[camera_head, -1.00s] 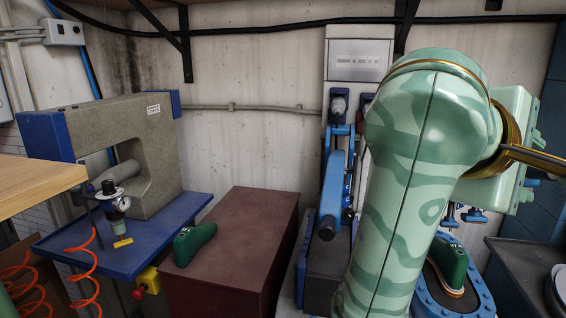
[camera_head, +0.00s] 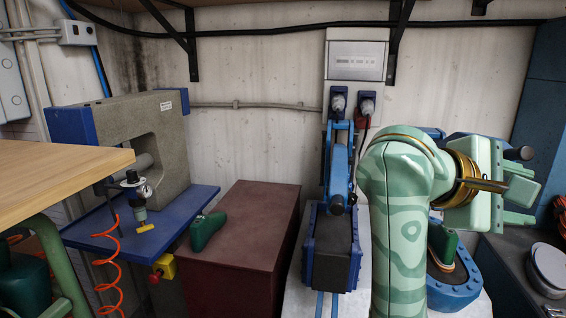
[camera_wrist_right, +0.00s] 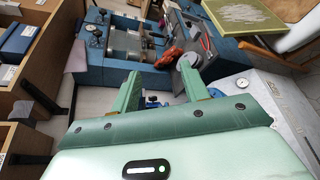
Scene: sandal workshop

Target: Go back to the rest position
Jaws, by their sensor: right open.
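My right arm (camera_head: 405,215) rises at the right of the head view, bent at the elbow. Its gripper end points to the right, in front of the blue press. In the right wrist view, my right gripper (camera_wrist_right: 160,87) shows two green fingers spread apart with nothing between them. It is open and empty. In that view blue machines stand beyond the fingers. I do not see my left gripper in either view.
A green shoe last (camera_head: 207,231) lies on the dark red box (camera_head: 245,245). Another green last (camera_head: 442,245) stands in the blue press behind my right arm. A wooden tabletop (camera_head: 65,180) juts in at left, near a grey-and-blue machine (camera_head: 165,135).

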